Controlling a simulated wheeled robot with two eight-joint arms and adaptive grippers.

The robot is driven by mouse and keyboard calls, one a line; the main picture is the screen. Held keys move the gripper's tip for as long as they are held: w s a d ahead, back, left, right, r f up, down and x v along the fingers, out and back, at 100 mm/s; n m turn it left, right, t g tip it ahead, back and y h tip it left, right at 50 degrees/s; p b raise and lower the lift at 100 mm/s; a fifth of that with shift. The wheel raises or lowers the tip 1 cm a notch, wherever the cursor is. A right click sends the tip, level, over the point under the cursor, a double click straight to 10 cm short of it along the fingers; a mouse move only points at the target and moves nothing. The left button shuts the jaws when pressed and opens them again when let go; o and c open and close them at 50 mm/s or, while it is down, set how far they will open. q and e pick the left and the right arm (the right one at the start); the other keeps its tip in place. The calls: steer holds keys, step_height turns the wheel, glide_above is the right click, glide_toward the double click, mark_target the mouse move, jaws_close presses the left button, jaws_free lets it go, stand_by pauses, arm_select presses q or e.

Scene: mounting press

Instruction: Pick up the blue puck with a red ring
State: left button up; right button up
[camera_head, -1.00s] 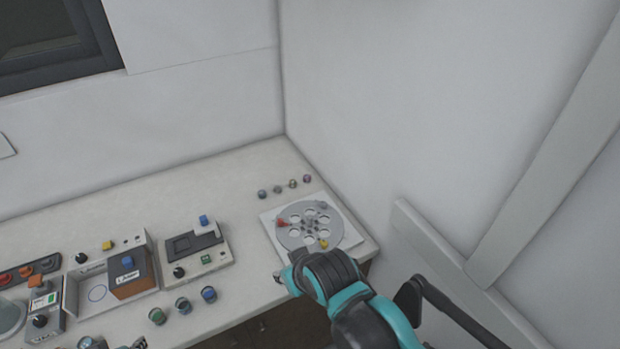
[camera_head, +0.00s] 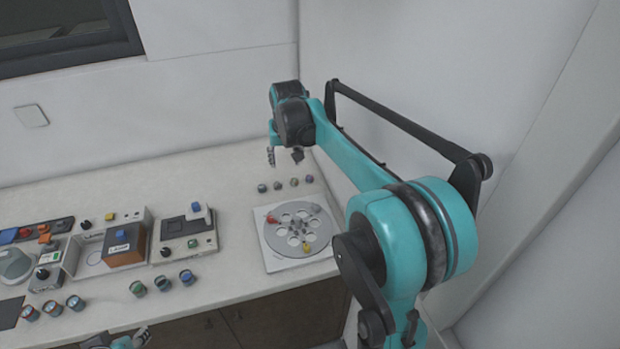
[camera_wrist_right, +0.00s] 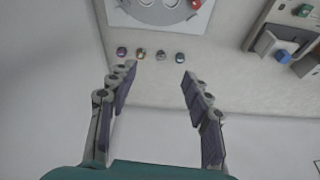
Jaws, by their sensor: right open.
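Several small round pucks (camera_head: 278,186) stand in a row at the back right of the bench; they also show in the wrist view (camera_wrist_right: 159,57). Three more pucks (camera_head: 162,283) stand near the front edge. Another front group to the left has a reddish-banded puck (camera_head: 75,302). I cannot tell for sure which one is blue with a red ring. My right gripper (camera_head: 285,157) is open and empty, above the back row, pointing down; its spread fingers (camera_wrist_right: 157,75) show in the wrist view. My left gripper (camera_head: 131,341) shows only partly at the bottom edge.
A white plate with a grey holed disc (camera_head: 322,238) lies in front of the back row. An orange-brown box unit (camera_head: 124,252) and a grey device (camera_head: 188,240) stand further left. Walls close off the back and right.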

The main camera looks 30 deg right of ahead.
steer(key=w+d+f+m+g, duration=0.1)
steer(key=w+d+f+m, duration=0.1)
steer(key=w+d+f, duration=0.6)
steer(key=m+g, duration=0.1)
glide_above(310, 177)
steer(key=f, duration=0.9)
steer(key=shift+a+f, duration=0.2)
steer(key=shift+f, duration=0.1)
step_height(310, 177, down, 6)
steer(key=shift+w+d+r+b, duration=0.1)
steer(key=shift+d+r+b, duration=0.05)
steer(key=shift+b, duration=0.7)
steer(key=shift+r, duration=0.1)
steer(key=c, duration=1)
